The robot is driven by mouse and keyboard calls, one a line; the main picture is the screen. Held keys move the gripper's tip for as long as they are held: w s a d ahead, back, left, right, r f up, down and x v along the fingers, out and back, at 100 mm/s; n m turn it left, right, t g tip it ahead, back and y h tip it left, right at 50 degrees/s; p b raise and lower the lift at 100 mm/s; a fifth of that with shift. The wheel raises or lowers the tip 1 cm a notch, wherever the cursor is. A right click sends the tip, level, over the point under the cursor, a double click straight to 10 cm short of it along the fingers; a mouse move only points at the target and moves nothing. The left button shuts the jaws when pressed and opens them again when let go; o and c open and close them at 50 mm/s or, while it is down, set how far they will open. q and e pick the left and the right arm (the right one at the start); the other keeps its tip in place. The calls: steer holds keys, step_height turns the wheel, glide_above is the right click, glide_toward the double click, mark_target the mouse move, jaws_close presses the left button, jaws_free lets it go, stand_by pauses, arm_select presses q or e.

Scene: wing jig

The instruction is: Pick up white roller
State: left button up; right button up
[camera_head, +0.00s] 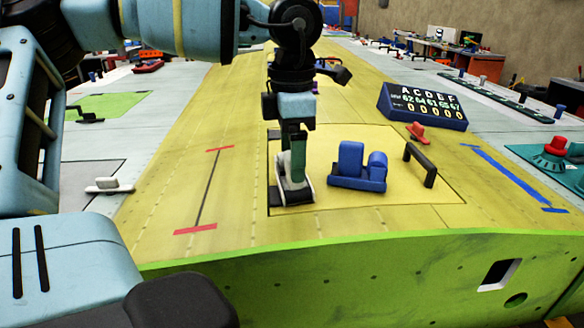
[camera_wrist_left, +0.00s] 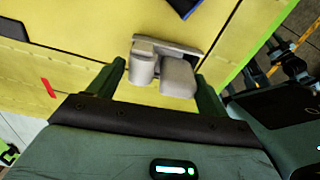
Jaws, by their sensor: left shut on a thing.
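The white roller (camera_head: 294,190) stands at the left edge of the yellow panel in the head view, partly hidden by my left gripper. In the left wrist view the white roller (camera_wrist_left: 176,74) shows as a pale base plate with two rounded blocks, between the two green fingers. My left gripper (camera_head: 291,168) points down and is shut on it; the gripper also shows in the wrist view (camera_wrist_left: 163,82). The roller appears at the panel surface; I cannot tell if there is a gap under it. My right gripper is not in view.
A blue roller (camera_head: 360,168) stands just right of the white one. A black handle (camera_head: 420,165), a small red piece (camera_head: 417,132) and a dark blue score board (camera_head: 423,106) lie further right. Another white piece (camera_head: 110,186) sits at left. The green edge (camera_head: 380,245) is in front.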

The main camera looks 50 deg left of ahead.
arm_select(q)
steer(key=shift+r, duration=0.1)
step_height(320, 180, up, 10)
steer(key=shift+b, duration=0.3)
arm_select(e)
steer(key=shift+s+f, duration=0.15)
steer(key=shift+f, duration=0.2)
